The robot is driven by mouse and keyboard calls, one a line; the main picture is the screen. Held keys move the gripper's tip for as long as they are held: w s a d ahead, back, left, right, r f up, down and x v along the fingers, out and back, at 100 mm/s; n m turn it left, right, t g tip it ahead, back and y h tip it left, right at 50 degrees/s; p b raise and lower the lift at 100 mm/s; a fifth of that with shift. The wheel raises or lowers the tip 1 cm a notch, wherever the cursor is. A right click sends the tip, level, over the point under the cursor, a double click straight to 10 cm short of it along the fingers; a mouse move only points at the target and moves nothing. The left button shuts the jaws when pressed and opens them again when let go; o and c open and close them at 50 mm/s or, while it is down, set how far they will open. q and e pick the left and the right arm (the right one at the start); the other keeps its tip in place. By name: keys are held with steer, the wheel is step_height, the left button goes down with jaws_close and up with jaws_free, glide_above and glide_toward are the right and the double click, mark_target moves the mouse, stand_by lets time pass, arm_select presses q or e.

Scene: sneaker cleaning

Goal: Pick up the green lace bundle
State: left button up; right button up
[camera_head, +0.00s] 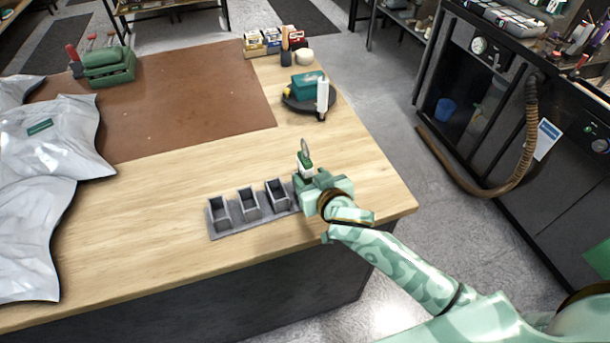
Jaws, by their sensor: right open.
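My right gripper (305,162) reaches in from the lower right and is at the right end of a grey tray (228,226) near the table's front edge. It is open. A small pale and green shape shows at its fingertips; I cannot tell whether it is part of the gripper or a thing beyond it. The tray has open square cups in a row; the ones I can see into look empty, and its right end is hidden behind my gripper. I cannot make out a green lace bundle for certain. My left gripper is not in view.
Silvery-white packages (50,150) cover the table's left side by a brown mat (185,110). A green toolbox (108,66) stands at the back left. A round dark tray (298,103) holds a teal box (307,85) and a white bottle (322,98). Bare wood surrounds the grey tray.

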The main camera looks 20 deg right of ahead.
mark_target(309, 177)
steer(key=x, duration=0.4)
steer(key=shift+w+a+f+b, duration=0.1)
steer(key=shift+a+b, duration=0.1)
steer(key=shift+b, duration=0.15)
steer(key=shift+c, duration=0.3)
jaws_close()
